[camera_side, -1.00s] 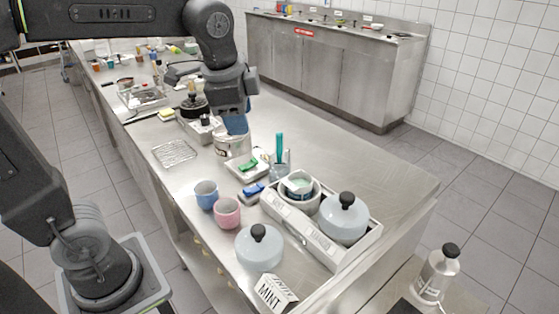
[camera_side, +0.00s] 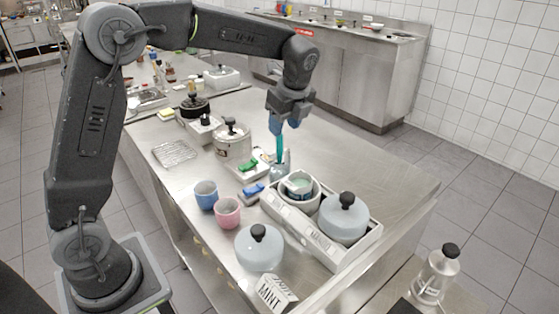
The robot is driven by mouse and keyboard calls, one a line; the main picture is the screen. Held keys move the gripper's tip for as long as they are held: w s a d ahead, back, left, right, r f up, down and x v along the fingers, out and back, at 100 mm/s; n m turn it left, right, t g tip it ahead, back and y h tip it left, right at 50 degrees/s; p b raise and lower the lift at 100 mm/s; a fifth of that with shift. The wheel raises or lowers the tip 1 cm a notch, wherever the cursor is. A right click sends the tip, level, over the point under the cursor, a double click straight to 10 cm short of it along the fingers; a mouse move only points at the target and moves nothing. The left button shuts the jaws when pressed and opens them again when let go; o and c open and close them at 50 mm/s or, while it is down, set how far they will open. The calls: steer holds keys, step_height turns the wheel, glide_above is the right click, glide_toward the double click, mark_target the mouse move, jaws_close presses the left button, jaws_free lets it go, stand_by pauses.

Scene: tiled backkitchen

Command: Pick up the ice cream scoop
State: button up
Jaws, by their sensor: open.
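A teal upright handle (camera_side: 280,150), which looks like the ice cream scoop, stands in a clear container (camera_side: 280,172) on the steel counter (camera_side: 345,150). The scoop's lower end is hard to make out inside the container. My gripper (camera_side: 275,130) points down with its blue fingers at the top of the handle. It is open. I cannot tell whether the fingers are around the handle or behind it.
A white tray (camera_side: 303,232) with bowls and a lidded pot (camera_side: 343,220) stands right in front of the container. A lidded steel pot (camera_side: 233,143), blue cup (camera_side: 206,195) and pink cup (camera_side: 228,212) are to the left. The counter's right side is clear.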

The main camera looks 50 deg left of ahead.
mark_target(277, 147)
steer(key=x, duration=0.7)
steer(key=shift+s+a+f, duration=0.1)
steer(key=shift+a, duration=0.05)
jaws_close()
stand_by(0.3)
